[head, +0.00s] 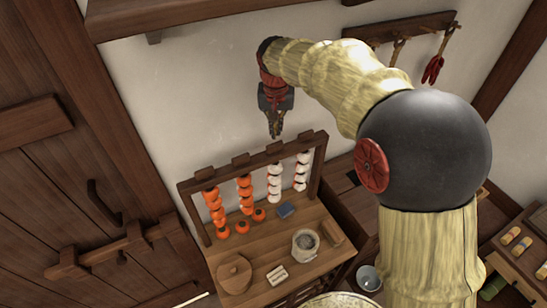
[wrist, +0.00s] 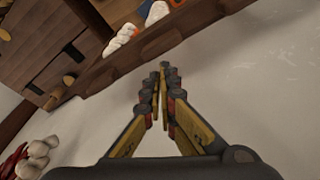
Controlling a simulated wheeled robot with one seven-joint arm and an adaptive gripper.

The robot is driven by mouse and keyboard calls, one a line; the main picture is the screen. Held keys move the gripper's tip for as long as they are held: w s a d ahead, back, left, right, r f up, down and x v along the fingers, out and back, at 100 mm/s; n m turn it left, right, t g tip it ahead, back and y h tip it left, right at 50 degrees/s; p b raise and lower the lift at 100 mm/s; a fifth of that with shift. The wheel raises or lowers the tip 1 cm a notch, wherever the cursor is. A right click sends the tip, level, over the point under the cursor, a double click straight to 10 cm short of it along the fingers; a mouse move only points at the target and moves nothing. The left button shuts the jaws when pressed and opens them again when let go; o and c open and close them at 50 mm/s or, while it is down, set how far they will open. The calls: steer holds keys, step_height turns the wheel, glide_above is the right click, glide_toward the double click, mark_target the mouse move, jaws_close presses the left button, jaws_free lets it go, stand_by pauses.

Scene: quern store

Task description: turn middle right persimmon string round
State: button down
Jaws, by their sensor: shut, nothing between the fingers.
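A wooden rack (head: 240,160) on the table holds several hanging persimmon strings. The two left strings are orange, and the two right ones are white. The middle right string (head: 274,182) is white and hangs straight, with the middle left string (head: 245,194) to its left. My gripper (head: 275,134) is above the rack's top bar, pointing down, apart from the strings. In the wrist view my gripper (wrist: 162,75) is shut and empty, with the rack's bar (wrist: 110,68) beyond its tips. White fruit (wrist: 122,38) shows partly behind the bar; I cannot tell which string it is on.
The table (head: 262,240) bears loose orange persimmons (head: 241,227), a blue block (head: 286,210), a stone pot (head: 305,243) and a round wooden lid (head: 234,274). A door (head: 70,200) is left. Red peppers (head: 433,70) hang from a wall rail.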

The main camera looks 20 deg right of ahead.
steer(key=shift+s+f+b, duration=0.1)
steer(key=shift+f+b, duration=1)
steer(key=shift+f, duration=0.95)
